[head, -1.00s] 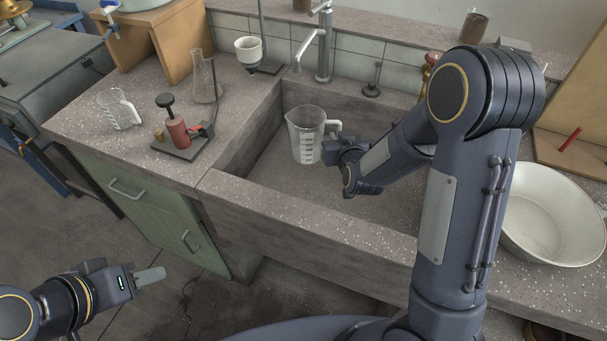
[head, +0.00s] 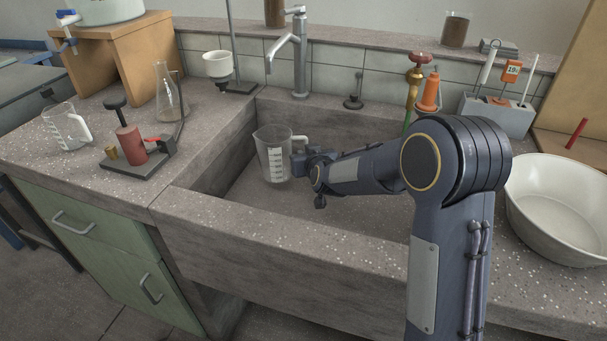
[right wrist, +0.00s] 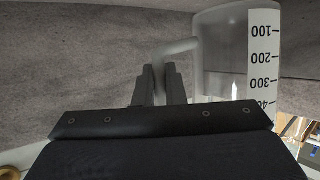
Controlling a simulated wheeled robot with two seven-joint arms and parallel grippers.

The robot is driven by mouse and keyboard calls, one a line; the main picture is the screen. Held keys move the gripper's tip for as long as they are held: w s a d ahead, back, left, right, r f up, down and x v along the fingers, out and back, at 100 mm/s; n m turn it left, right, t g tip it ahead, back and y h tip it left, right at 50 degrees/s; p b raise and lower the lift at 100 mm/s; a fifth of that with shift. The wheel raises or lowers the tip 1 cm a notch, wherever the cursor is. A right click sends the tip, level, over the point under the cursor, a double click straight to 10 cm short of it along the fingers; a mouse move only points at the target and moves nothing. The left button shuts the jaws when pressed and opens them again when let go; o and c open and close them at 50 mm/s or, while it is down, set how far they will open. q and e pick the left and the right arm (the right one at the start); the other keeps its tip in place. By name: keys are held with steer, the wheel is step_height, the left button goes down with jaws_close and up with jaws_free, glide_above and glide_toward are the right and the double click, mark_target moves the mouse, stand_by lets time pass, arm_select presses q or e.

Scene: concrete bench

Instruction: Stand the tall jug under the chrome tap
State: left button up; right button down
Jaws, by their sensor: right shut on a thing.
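The tall jug (head: 273,154) is clear with a white graduated scale and a white handle. It is upright in the stone sink, and I cannot tell whether its base touches the sink floor. My right gripper (head: 299,158) is shut on its handle, from the jug's right side. In the right wrist view the fingers (right wrist: 160,84) close around the handle, and the jug (right wrist: 225,50) shows at the upper right with its scale upside down. The chrome tap (head: 299,55) stands behind the sink, its spout end above and behind the jug. My left gripper is out of the head view.
A shorter jug (head: 66,128), a red burner-like device (head: 131,143) and a glass flask (head: 168,104) stand on the left counter. A white basin (head: 557,212) is at right. The sink's front wall (head: 290,245) is a raised edge. A small black fitting (head: 353,102) stands behind the sink.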

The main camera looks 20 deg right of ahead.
step_height(320, 180, down, 5)
steer(key=shift+r+b, duration=0.2)
steer(key=shift+b, duration=0.55)
steer(key=shift+r, duration=0.1)
steer(key=shift+f, duration=0.25)
steer(key=c, duration=1.5)
jaws_free()
steer(key=shift+r, duration=0.1)
